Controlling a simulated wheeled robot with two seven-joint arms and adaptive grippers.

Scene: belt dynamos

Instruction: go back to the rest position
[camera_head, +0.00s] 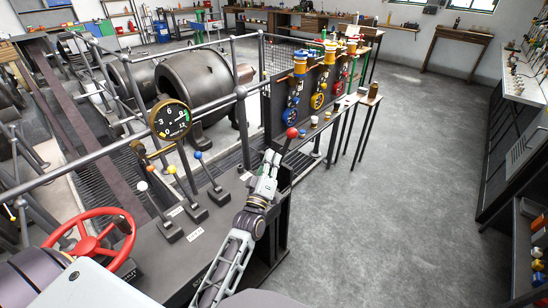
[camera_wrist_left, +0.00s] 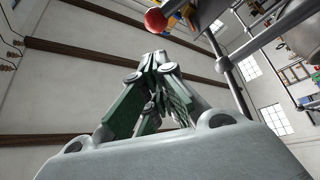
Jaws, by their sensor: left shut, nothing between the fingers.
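My left gripper (camera_head: 270,162) reaches over the right part of the dark lever console, with its fingertips near the red ball knob (camera_head: 292,132) of a lever. In the left wrist view my left gripper's fingers (camera_wrist_left: 160,62) are closed together with nothing between them. The red knob (camera_wrist_left: 155,20) shows there just beyond the fingertips; I cannot tell whether they touch it. The lever's base is hidden behind the gripper. My right gripper is not in view.
Levers with white (camera_head: 142,186), yellow (camera_head: 171,170) and blue (camera_head: 197,155) knobs stand left of the gripper. A red handwheel (camera_head: 92,243) is at lower left, a round gauge (camera_head: 171,119) above the console, rails and machines behind. The grey floor (camera_head: 400,190) at right is clear.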

